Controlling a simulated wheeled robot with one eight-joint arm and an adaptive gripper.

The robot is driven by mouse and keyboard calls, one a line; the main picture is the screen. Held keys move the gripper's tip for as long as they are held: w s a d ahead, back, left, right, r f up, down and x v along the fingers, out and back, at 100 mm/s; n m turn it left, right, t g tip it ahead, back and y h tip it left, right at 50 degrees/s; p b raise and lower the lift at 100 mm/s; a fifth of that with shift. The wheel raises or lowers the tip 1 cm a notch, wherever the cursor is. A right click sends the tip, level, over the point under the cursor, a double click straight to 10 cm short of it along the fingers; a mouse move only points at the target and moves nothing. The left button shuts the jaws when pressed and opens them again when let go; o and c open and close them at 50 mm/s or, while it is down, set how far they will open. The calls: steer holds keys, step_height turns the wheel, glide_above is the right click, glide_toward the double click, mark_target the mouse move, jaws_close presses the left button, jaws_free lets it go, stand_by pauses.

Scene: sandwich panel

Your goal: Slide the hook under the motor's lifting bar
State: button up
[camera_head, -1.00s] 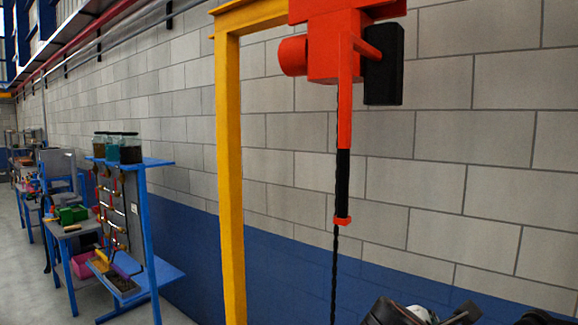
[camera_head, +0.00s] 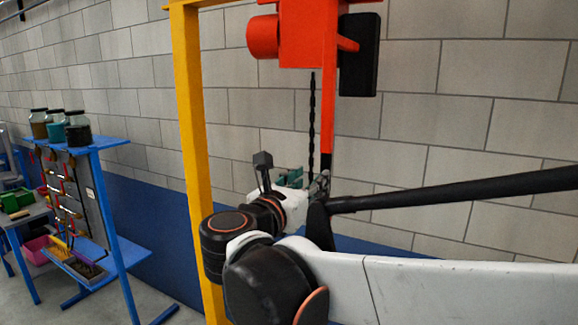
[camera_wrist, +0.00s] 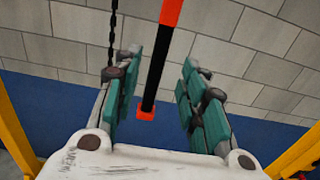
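My gripper (camera_wrist: 170,62) is open and empty, its teal-padded fingers apart. In the head view its teal fingers (camera_head: 290,178) show beside the hanging chain (camera_head: 312,110), below the red hoist (camera_head: 308,35). In the wrist view a red and black bar (camera_wrist: 155,70) with a red end shows between the fingers; I cannot tell whether it touches them. The chain (camera_wrist: 113,30) hangs left of the left finger there. In the head view my arm hides the bar's lower end. I see no hook, motor or lifting bar.
A yellow gantry post (camera_head: 193,130) stands left of my gripper and close to my arm. A block wall (camera_head: 450,110), blue along its base, is behind. A blue shelf rack (camera_head: 120,240) with jars (camera_head: 78,130) stands at the left.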

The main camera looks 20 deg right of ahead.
mark_target(326, 168)
steer(key=p+x, duration=0.1)
steer(key=x, duration=0.9)
steer(key=shift+w, duration=0.1)
jaws_close()
